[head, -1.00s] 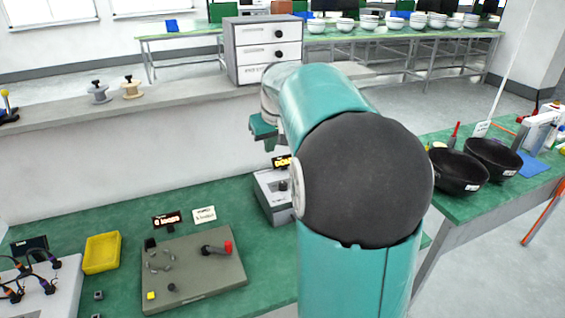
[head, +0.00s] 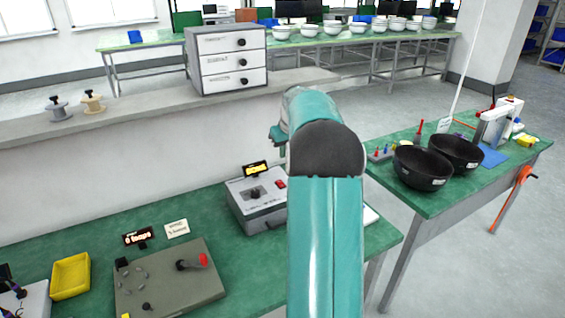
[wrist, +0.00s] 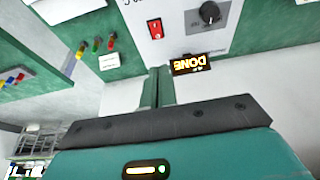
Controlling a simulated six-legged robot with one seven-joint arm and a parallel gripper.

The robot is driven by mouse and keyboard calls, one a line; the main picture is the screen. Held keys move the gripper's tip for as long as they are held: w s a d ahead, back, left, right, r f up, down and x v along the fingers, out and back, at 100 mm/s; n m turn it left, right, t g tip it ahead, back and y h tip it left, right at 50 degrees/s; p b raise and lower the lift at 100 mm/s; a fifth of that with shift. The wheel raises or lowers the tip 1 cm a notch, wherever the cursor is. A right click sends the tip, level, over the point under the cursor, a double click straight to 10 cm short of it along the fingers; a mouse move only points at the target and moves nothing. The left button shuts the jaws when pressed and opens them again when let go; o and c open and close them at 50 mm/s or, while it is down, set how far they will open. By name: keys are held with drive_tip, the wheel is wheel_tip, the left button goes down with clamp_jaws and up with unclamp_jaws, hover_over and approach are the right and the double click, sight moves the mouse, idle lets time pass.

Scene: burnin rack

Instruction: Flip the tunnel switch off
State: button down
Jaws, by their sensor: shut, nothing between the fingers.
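The tunnel is a grey box (head: 262,222) on the green bench in the head view, with a dark knob (head: 254,193) and a red rocker switch (head: 281,184) on its top. In the wrist view, which is upside down, the red switch (wrist: 155,29) sits beside the round knob (wrist: 209,13) and near a small sign reading DONE (wrist: 190,63). I cannot tell which way the rocker is tipped. My gripper (wrist: 159,72) is shut and empty. In the picture, its fingertips lie just below the switch, apart from it. In the head view my arm covers the box's right side.
A grey panel (head: 190,284) with a red-tipped lever stands left of the box, beside a yellow tray (head: 71,276). A white drawer unit (head: 231,62) stands on the ledge behind. Black bowls (head: 421,168) sit on the right table. Bare bench lies between panel and box.

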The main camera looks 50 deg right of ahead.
sight(281, 185)
drive_tip(key=x, duration=0.8)
drive_tip(key=s+x, duration=0.1)
drive_tip(key=x, duration=0.3)
drive_tip(key=shift+w+a+f, duration=0.1)
drive_tip(key=shift+w+f, duration=0.1)
drive_tip(key=shift+f, duration=0.35)
drive_tip(key=shift+w+f, duration=0.1)
drive_tip(key=shift+f, duration=0.25)
drive_tip(key=shift+s, duration=0.3)
drive_tip(key=shift+s+a+f, duration=0.1)
drive_tip(key=shift+s+a, duration=0.15)
drive_tip(key=shift+s, duration=0.35)
